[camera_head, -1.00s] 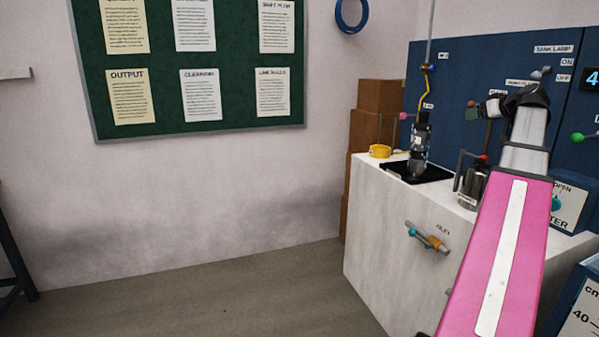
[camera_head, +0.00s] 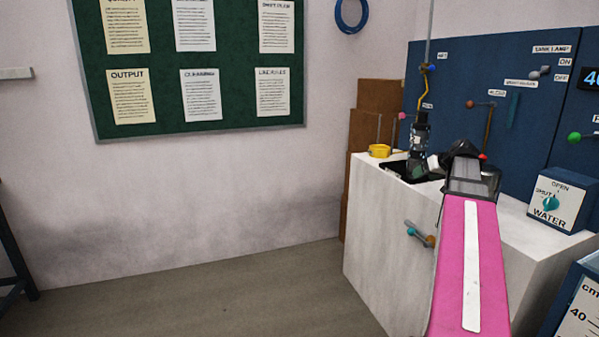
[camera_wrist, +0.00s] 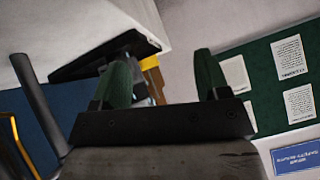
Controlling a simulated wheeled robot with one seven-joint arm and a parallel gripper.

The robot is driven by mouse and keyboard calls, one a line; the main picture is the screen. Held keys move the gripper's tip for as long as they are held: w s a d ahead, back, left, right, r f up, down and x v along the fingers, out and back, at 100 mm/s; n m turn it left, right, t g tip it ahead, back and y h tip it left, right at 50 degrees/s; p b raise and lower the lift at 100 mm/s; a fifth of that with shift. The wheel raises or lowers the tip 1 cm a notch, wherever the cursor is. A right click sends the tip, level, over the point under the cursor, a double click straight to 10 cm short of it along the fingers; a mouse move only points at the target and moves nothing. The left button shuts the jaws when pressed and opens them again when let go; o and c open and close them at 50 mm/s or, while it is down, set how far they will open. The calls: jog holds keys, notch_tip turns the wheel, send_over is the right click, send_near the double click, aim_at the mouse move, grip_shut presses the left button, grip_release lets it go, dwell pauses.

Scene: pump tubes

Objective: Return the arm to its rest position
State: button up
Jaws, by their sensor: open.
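My pink arm with a white stripe (camera_head: 471,255) rises from the bottom right of the head view, in front of the white counter. Its dark wrist (camera_head: 462,150) is at about the height of the counter top, right of the bottle; the gripper is mostly hidden there. In the wrist view my gripper (camera_wrist: 163,78) shows two green fingers wide apart, with nothing held between them.
A clear dark-topped bottle (camera_head: 418,150) stands on a black tray (camera_head: 397,172) close to my wrist. A WATER knob box (camera_head: 557,205) is at right. A handle (camera_head: 420,235) sticks out of the counter front. Open floor (camera_head: 220,300) lies left.

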jog(key=s+a+f+g+h, duration=0.1)
jog(key=s+a+f+g, duration=0.1)
jog(key=s+a+f, duration=0.4)
jog(key=s+a+f+m+g+h, duration=0.1)
jog(key=s+a+f+g, duration=0.2)
jog(key=s+a+f, duration=0.4)
jog(key=s+a+f+g+h, duration=0.2)
jog(key=s+a+f, duration=0.4)
jog(key=a+f, duration=0.8)
notch_tip(320, 180, down, 9)
jog(key=shift+s+f+m+g, duration=0.1)
jog(key=shift+s+m+g, duration=0.15)
jog(key=shift+g, duration=0.35)
